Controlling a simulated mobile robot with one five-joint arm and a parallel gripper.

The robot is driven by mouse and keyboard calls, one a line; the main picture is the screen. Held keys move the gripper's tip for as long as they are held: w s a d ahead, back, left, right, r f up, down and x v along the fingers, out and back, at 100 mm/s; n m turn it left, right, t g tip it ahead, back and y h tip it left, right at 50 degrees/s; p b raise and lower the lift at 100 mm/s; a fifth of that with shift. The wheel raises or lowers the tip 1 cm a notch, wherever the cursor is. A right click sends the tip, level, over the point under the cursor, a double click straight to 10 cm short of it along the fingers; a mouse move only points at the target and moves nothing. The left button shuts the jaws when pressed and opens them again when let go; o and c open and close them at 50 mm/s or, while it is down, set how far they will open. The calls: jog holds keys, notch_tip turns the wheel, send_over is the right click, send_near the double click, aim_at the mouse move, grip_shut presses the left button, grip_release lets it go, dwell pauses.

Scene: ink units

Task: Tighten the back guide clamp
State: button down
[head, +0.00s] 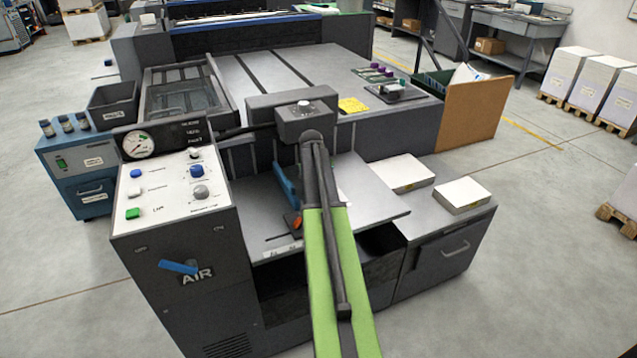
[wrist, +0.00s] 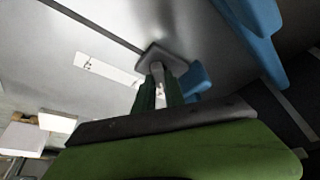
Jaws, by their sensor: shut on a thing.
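In the wrist view, my gripper (wrist: 158,74) has its two dark green fingers closed around the pale stem of a grey, square-topped clamp (wrist: 163,50). The clamp sits at the end of a dark slot in the grey feed table. A blue guide (wrist: 196,80) stands just beside the fingers, and a larger blue piece (wrist: 254,30) is at upper right. In the head view, my green arm reaches over the feed table (head: 372,201) and hides my gripper and the clamp. A blue guide (head: 286,186) shows left of the arm, with an orange part (head: 292,223) nearer the front edge.
The control panel (head: 172,180) with gauge and knobs stands left of the table, above a blue AIR lever (head: 178,267). Paper stacks (head: 402,173) (head: 462,194) lie on the right. A grey head unit (head: 304,119) stands close behind my arm's end.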

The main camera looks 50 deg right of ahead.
jog(key=shift+w+a+m, duration=0.2)
jog(key=shift+a+m, duration=0.1)
jog(key=shift+m, duration=0.3)
jog(key=c, duration=1.5)
grip_release()
jog(key=shift+g, duration=0.3)
jog(key=shift+c, duration=0.2)
jog(key=shift+o, duration=0.7)
jog(key=shift+d, duration=0.1)
jog(key=p+v, duration=1.6)
jog(key=v, duration=0.1)
jog(key=shift+a, duration=0.2)
jog(key=shift+s+r, duration=0.1)
jog(key=shift+s, duration=0.05)
